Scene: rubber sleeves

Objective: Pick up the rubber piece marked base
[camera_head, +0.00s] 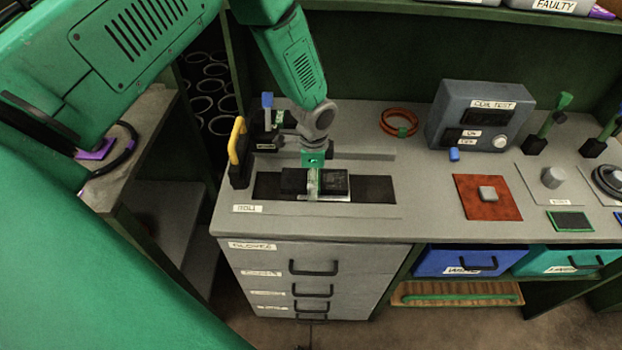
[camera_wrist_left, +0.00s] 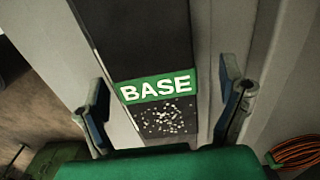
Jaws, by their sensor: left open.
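The black rubber piece marked BASE (camera_wrist_left: 155,121) shows in the left wrist view, with white letters on a green band and pale speckles below it. In the head view, a long dark strip (camera_head: 375,190) lies flat on the grey bench beside the ROLL label, and its middle is hidden by my left gripper. My left gripper (camera_head: 314,190) points down over this strip. In the left wrist view the fingers of the left gripper (camera_wrist_left: 165,100) are apart, one on each side of the marked piece, with nothing held. Whether they touch it cannot be told. My right gripper is not in view.
A yellow-handled tool (camera_head: 237,142) stands left of the strip. A red-orange ring (camera_head: 400,122) and a grey test box (camera_head: 478,118) are behind and right. A red mat (camera_head: 487,197) with a grey block lies to the right. Drawers (camera_head: 270,285) are below the bench edge.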

